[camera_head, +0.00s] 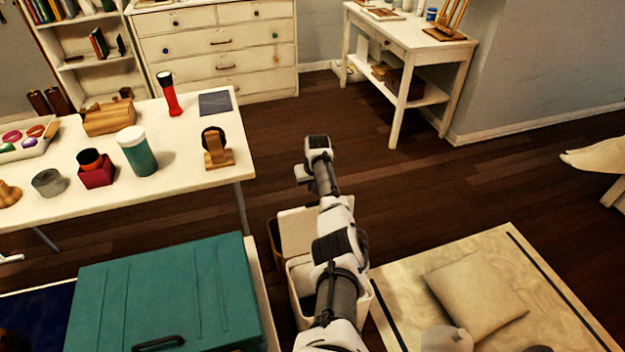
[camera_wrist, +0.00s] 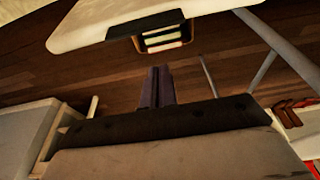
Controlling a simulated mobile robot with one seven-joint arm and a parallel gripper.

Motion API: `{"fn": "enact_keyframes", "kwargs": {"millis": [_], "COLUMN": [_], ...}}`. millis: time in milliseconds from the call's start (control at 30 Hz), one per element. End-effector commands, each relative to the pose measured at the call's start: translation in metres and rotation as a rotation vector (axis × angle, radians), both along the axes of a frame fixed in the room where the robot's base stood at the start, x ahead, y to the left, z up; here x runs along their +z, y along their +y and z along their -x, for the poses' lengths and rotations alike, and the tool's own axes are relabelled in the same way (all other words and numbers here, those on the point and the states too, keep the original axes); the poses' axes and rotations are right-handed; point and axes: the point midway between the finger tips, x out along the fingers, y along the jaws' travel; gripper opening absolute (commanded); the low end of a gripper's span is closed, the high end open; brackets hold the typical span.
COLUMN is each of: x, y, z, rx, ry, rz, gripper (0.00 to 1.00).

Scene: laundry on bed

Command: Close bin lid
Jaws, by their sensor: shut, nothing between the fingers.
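The white bin (camera_head: 300,285) stands on the floor at the lower middle of the head view, partly hidden by my arm. Its pale lid (camera_head: 298,228) appears open, standing up at the far side of the bin. In the wrist view, a large white panel with a dark strip, likely the lid (camera_wrist: 95,28), shows at the top. My gripper (camera_wrist: 160,86) is shut and empty, its dark fingers pointing toward that panel with a visible gap. In the head view my arm reaches past the bin and lid; the fingertips are not clear there.
A brown basket (camera_wrist: 160,38) with books shows by the panel. A white table (camera_head: 190,165) with cups and a flashlight stands left. A teal case (camera_head: 160,300) lies nearer left. A cushion (camera_head: 475,290) rests on a pale surface at right. Dark floor is open beyond.

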Motion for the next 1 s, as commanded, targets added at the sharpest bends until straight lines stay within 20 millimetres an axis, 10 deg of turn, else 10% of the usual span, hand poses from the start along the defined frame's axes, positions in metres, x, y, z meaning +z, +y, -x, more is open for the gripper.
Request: {"fn": "enact_keyframes", "kwargs": {"millis": [1000], "x": [-0.014], "y": [-0.011], "z": [0.034], "rx": [0.000], "ry": [0.000], "rz": [0.000], "gripper": [0.00]}}
